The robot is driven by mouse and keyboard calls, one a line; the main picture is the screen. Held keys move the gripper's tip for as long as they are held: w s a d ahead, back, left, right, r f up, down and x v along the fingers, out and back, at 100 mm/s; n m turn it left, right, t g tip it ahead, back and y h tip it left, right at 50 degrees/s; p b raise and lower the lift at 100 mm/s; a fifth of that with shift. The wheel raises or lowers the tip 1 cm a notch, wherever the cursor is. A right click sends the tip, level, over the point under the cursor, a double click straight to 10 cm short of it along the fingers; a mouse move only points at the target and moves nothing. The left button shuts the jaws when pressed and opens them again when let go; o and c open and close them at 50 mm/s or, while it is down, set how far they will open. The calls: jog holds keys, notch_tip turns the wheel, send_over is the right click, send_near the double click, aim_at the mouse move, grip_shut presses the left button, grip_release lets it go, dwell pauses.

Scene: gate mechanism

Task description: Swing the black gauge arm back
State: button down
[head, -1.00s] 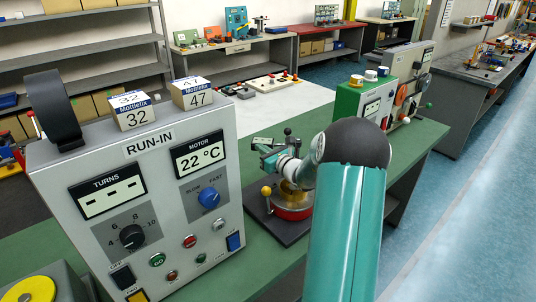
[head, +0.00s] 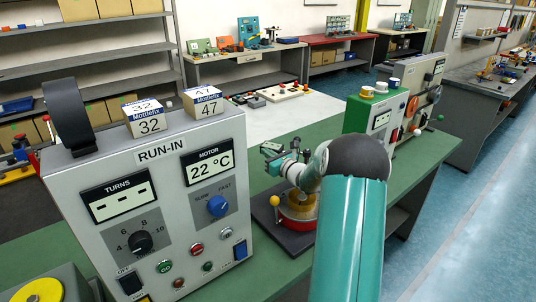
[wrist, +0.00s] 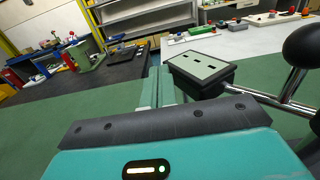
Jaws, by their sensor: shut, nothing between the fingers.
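The gauge (wrist: 205,68) is a black box with a pale display showing dashes, beside a chrome rod (wrist: 275,98) with a black ball knob (wrist: 308,46) at the right of the wrist view. My gripper (wrist: 160,84) has its teal fingers together and empty, just left of the gauge box. I cannot tell whether they touch it. In the head view my gripper (head: 273,152) is small beyond my wrist, over the fixture's far side. The fixture has a red round base (head: 299,219), a brass-coloured ring and a yellow knob (head: 275,200). My arm hides much of it.
The grey RUN-IN box (head: 165,210) stands close at left on the green bench, carrying two labelled blocks (head: 145,119) and a black hoop (head: 70,113). A green box (head: 376,118) stands behind my arm at right. Bare green bench top (head: 425,152) lies at the far right.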

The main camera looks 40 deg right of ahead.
jog(key=shift+s, duration=0.1)
jog(key=s, duration=1.3)
jog(key=shift+s+d, duration=0.2)
jog(key=shift+s, duration=0.1)
